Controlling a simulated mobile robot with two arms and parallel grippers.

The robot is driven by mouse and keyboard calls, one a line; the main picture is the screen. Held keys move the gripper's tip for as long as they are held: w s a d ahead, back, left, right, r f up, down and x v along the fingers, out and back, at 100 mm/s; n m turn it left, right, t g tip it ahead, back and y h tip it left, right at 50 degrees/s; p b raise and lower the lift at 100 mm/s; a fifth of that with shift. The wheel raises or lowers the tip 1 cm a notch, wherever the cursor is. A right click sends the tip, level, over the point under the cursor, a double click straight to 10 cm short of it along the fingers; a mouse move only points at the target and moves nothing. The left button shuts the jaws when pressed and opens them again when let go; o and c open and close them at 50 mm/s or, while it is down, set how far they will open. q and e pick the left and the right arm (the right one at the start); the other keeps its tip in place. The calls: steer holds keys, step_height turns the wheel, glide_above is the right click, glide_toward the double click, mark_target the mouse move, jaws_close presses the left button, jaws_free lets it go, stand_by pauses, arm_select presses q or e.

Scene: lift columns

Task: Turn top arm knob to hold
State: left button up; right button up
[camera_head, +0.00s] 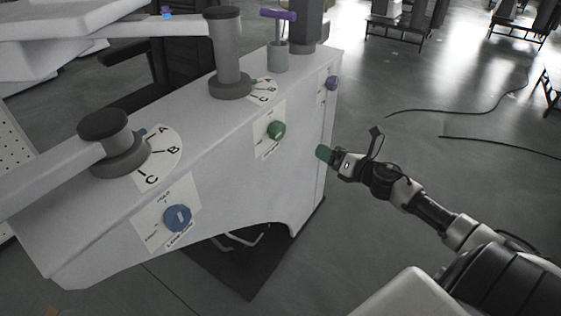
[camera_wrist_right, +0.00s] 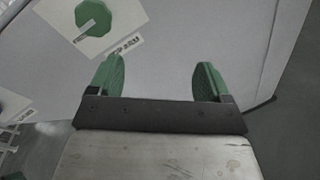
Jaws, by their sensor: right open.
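The green knob (camera_head: 276,130) sits on a pale label plate on the side of the grey lift column. It also shows at the upper left of the right wrist view (camera_wrist_right: 93,18), above lettering that seems to end in "P ARM". A blue knob (camera_head: 177,217) with its own label is nearer, and a purple knob (camera_head: 332,83) is farther along. My right gripper (camera_head: 325,153) is right of the green knob and apart from it. Its green fingers are spread and empty in the wrist view (camera_wrist_right: 158,80). The green knob's exact setting is too small to read. My left gripper is not in view.
The grey column housing (camera_head: 220,165) fills the left and middle. Round posts with A, B, C dials (camera_head: 160,158) stand on top. A purple-handled lever (camera_head: 279,15) is at the back.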

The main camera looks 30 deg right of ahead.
mark_target(281, 130)
steer(key=a+r+n+y+b, duration=0.4)
steer(key=a+r+n, duration=0.15)
steer(key=n, duration=0.35)
steer(key=p+x, duration=0.1)
steer(key=x, duration=0.8)
steer(key=shift+w+a+r, duration=0.1)
steer(key=shift+w+a, duration=0.15)
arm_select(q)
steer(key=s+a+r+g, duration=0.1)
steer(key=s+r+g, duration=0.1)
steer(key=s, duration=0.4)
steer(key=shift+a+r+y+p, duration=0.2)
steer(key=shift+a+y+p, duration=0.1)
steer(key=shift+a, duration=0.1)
arm_select(e)
steer(key=shift+w+a, duration=0.3)
steer(key=shift+w, duration=0.35)
